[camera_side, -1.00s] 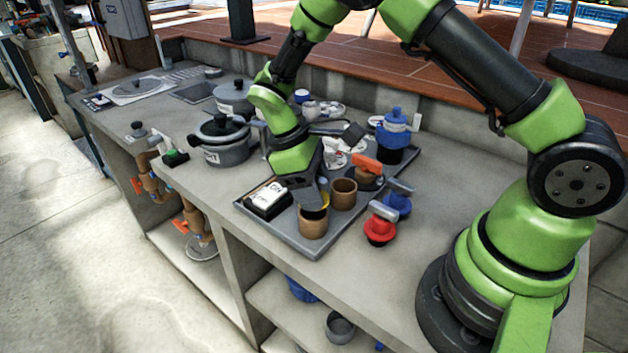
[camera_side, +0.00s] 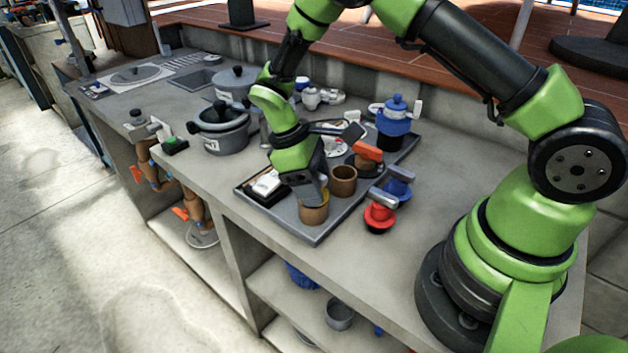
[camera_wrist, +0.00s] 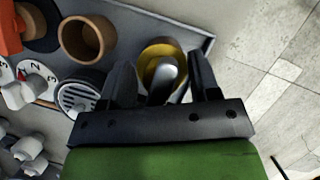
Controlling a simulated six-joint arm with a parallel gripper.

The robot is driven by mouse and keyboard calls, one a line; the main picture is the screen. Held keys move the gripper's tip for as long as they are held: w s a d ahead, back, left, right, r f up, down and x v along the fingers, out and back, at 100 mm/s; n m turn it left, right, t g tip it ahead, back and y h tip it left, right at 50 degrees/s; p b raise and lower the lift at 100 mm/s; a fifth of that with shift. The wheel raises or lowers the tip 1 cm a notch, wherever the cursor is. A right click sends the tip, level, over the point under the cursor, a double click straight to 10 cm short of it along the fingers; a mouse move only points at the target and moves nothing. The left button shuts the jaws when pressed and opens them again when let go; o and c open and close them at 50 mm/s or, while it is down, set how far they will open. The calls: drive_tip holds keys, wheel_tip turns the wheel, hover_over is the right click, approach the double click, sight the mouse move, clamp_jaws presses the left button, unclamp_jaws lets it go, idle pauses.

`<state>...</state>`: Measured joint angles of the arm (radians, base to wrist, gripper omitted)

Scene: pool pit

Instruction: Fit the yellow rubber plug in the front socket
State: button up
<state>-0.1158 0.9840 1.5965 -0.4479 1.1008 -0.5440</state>
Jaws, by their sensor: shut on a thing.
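The yellow rubber plug (camera_wrist: 151,50) is between my gripper's fingers in the wrist view, with a grey metal handle (camera_wrist: 164,72) on it. My gripper (camera_wrist: 162,80) is shut on the plug. In the side view my gripper (camera_side: 310,192) points down at the front socket (camera_side: 313,216), a brown cup at the near edge of the tray. A sliver of yellow shows at the socket's mouth there. The plug sits at the mouth; the fingers hide how deep it is and whether it is tilted.
A second, empty brown socket (camera_side: 343,181) stands close behind on the grey tray (camera_side: 313,238). A red plug (camera_side: 380,217) and a blue plug (camera_side: 398,192) are right of the tray. A white-topped box (camera_side: 266,185) is left of my gripper.

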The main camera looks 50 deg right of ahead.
sight(320, 173)
drive_tip(key=shift+f, duration=0.3)
idle(0.5)
drive_tip(key=o, duration=1.2)
drive_tip(key=shift+r, duration=2.5)
drive_tip(key=shift+r, duration=2)
